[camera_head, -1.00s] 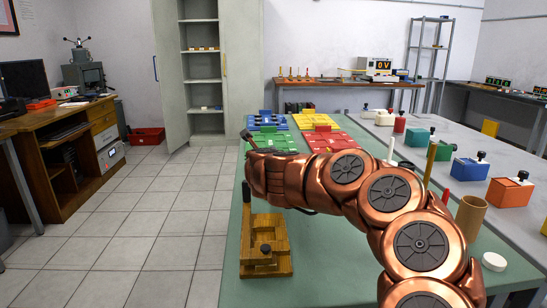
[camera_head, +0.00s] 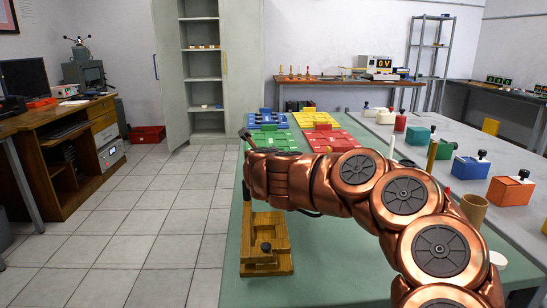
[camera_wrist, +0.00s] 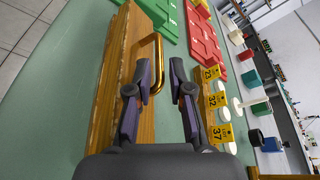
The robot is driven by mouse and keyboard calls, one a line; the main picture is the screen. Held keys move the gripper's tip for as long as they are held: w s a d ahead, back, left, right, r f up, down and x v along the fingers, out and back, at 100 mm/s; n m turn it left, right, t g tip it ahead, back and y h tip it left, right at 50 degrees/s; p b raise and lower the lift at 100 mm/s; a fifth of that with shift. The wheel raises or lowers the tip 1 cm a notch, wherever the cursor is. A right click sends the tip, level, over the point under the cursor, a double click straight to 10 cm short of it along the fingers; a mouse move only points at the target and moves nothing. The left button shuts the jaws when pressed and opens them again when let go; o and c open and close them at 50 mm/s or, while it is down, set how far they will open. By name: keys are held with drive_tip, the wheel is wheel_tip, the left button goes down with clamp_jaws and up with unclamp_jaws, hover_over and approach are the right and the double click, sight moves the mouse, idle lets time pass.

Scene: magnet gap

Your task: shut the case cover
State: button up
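In the wrist view a wooden case part (camera_wrist: 112,65) with a brass handle (camera_wrist: 158,50) lies at the left, and a second wooden strip (camera_wrist: 206,88) lies to the right. I cannot tell which is the cover or how far it stands open. My gripper (camera_wrist: 165,75) is open, with its two dark fingers apart and nothing held between them. The left finger overlaps the wood by the handle; I cannot tell if it touches. In the head view my copper arm hides this case.
A wooden stand with a black knob (camera_head: 266,245) is at the near left of the green table (camera_head: 330,270). Blue, yellow, green and red trays (camera_head: 322,139) lie beyond my arm. Yellow number tags (camera_wrist: 219,132) show at the right in the wrist view.

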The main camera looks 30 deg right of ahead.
drive_tip(key=v, duration=0.9)
drive_tip(key=shift+s+a, duration=0.25)
drive_tip(key=shift+s, duration=0.05)
